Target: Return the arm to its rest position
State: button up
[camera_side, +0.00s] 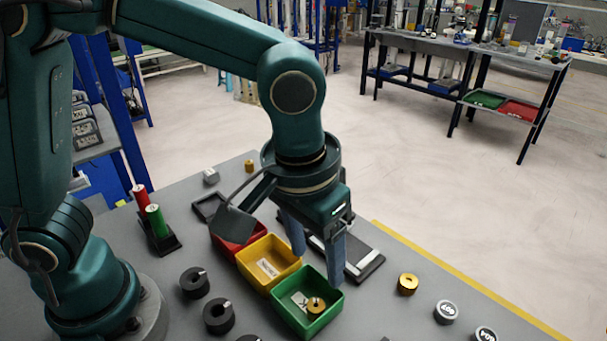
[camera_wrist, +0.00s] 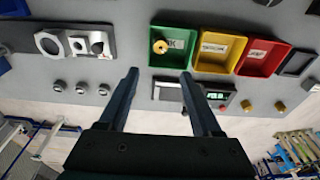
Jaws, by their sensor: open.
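My gripper (camera_side: 317,268) is open and empty, pointing down above the table, over the far edge of the bins. Its two fingers also show apart in the wrist view (camera_wrist: 160,76), with nothing between them. One finger overlaps the back corner of the green bin (camera_side: 286,319) in the side view; I cannot tell whether it touches. A gold ring-shaped piece (camera_side: 316,306) lies in the green bin and also shows in the wrist view (camera_wrist: 160,46). My arm is stretched out over the table.
Yellow (camera_side: 257,283) and red (camera_wrist: 258,71) bins stand beside the green one. A flat dark device (camera_side: 364,266) lies behind them. Black slotted weights (camera_side: 218,316), a gold piece (camera_side: 407,284), silver weights (camera_side: 446,311) and a holder with red and green cylinders (camera_side: 156,221) stand around.

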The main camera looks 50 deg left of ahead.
jog(key=shift+s+r, duration=0.15)
jog(key=shift+r, duration=0.6)
jog(key=shift+s+r, duration=0.1)
jog(key=shift+r, duration=0.6)
jog(key=s+a+r+t, duration=0.1)
jog(key=s+a+t, duration=0.2)
jog(key=a, duration=1)
jog(key=s, duration=0.3)
jog(key=shift+s+a+t, duration=0.15)
jog(key=shift+s+t, duration=0.2)
jog(key=shift+t, duration=0.05)
